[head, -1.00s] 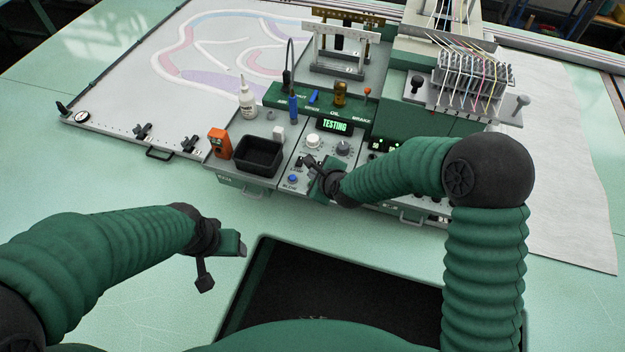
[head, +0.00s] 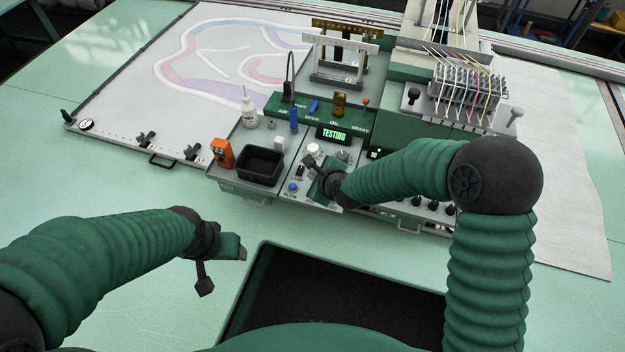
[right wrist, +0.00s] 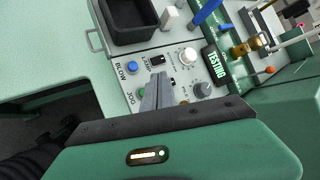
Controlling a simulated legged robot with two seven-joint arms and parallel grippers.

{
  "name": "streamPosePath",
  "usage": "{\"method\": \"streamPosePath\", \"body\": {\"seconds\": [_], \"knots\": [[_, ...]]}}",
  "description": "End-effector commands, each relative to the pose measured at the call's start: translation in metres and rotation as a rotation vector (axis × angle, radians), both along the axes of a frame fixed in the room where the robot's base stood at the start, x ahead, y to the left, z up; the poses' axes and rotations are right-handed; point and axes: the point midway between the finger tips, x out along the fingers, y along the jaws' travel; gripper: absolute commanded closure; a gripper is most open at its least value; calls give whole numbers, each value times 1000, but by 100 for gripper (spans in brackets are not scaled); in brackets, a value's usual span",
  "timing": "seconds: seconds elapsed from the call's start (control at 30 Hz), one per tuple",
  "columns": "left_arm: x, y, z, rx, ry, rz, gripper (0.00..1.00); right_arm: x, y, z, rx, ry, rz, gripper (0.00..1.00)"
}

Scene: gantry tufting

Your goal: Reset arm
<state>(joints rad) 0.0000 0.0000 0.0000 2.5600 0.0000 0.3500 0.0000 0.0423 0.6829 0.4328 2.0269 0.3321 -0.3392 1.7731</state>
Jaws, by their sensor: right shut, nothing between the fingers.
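The control panel (head: 291,201) carries a green-lit display (head: 333,135) reading TESTING. My right gripper (head: 322,184) is over the panel's front part. In the right wrist view its grey fingers (right wrist: 159,90) are closed together and empty, pointing at the panel among its controls. A blue button (right wrist: 132,68) marked BLOW, a green button (right wrist: 142,94) by the JOG label, a white knob (right wrist: 188,55) and a grey knob (right wrist: 202,90) surround them. Contact with the panel cannot be told. My left gripper (head: 241,252) hangs over the table's front left; its fingers are too small to judge.
A black bin (head: 260,165), an orange device (head: 222,153) and a white bottle (head: 248,110) stand left of the display. A threaded needle head (head: 465,90) stands at the back right. A patterned cloth (head: 180,75) lies at the back left. The table's left front is clear.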

Motion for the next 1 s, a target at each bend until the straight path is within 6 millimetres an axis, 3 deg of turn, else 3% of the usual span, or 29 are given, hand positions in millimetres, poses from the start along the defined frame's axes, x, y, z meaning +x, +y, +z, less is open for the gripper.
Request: {"method": "streamPosePath", "body": {"seconds": [0.17, 0.27, 0.37, 0.5, 0.6, 0.7, 0.83, 1.0], "knots": [[0, 0, -2, 0, 0, 0, 34, -1, -1, -1, -12, -1, 10, 100], [0, 0, -16, 0, 0, 0, 34, -13, -15, -12, -133, -14, 125, 100], [0, 0, -43, 0, 0, 0, 34, -46, -49, -32, -406, -28, 399, 100], [0, 0, -83, 0, 1, 0, 34, -120, -118, -60, -828, -3, 934, 100], [0, 0, -104, 0, 1, 0, 34, -174, -158, -74, -1008, 24, 1288, 100], [0, 0, -114, 0, 0, 0, 34, -214, -182, -82, -1088, 34, 1546, 100], [0, 0, -116, 0, 0, 0, 34, -236, -193, -83, -1116, 32, 1697, 100], [0, 0, -114, 0, -1, 0, 34, -238, -193, -81, -1118, 31, 1710, 100]]}}
